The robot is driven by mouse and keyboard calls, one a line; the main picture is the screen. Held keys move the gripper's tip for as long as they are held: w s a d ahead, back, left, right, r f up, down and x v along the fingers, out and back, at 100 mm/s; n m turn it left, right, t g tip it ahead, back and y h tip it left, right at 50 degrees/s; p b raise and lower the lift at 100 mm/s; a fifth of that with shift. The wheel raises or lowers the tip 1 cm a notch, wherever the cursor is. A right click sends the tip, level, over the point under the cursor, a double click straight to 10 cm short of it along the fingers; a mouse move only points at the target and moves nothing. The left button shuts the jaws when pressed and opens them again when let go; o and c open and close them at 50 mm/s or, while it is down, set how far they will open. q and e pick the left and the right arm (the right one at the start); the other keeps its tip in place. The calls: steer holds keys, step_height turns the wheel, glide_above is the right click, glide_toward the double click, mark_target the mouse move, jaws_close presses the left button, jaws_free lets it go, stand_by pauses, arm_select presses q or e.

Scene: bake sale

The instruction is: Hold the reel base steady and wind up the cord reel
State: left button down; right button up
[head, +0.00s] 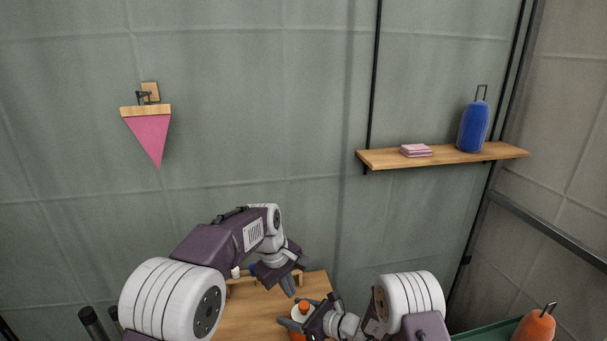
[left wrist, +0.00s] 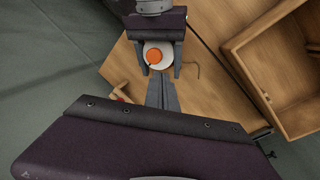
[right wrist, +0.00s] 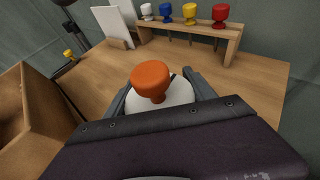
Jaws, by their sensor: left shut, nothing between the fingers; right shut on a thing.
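The cord reel has a white round top (right wrist: 172,95) with an orange knob (right wrist: 151,78) on it. It stands on the wooden table (head: 250,318), and its knob also shows in the left wrist view (left wrist: 154,56). My right gripper (head: 296,321) has its fingers on both sides of the reel and is shut on it. The reel's lower part is mostly hidden. My left gripper (left wrist: 162,95) is shut and empty, pointing down close to the reel but apart from the knob. A thin dark bent line, perhaps cord (left wrist: 195,66), lies beside the reel.
A wooden rack (right wrist: 190,27) with several coloured cup-shaped pieces stands at the table's edge, near a white board (right wrist: 114,25). An open wooden box (left wrist: 280,65) is on the other side. A wall shelf (head: 440,159) holds a blue bottle-shaped thing (head: 473,127). A pink pennant (head: 147,133) hangs left.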

arm_select(q)
glide_above(293, 316)
steer(key=s+d, duration=0.1)
steer(key=s, duration=0.1)
steer(key=shift+s+d+f, duration=0.1)
steer(key=shift+f, duration=1.45)
steer(key=shift+s+d+f, duration=0.1)
steer(key=shift+f, duration=1.45)
steer(key=shift+w+d, duration=0.1)
steer(key=shift+w, duration=0.1)
steer(key=shift+w+a, duration=0.25)
steer(key=shift+a, duration=0.05)
steer(key=shift+w+a, duration=0.4)
steer(key=shift+w, duration=0.15)
steer(key=shift+w+a+r, duration=0.1)
steer(key=shift+w+r, duration=0.05)
steer(key=shift+w, duration=0.05)
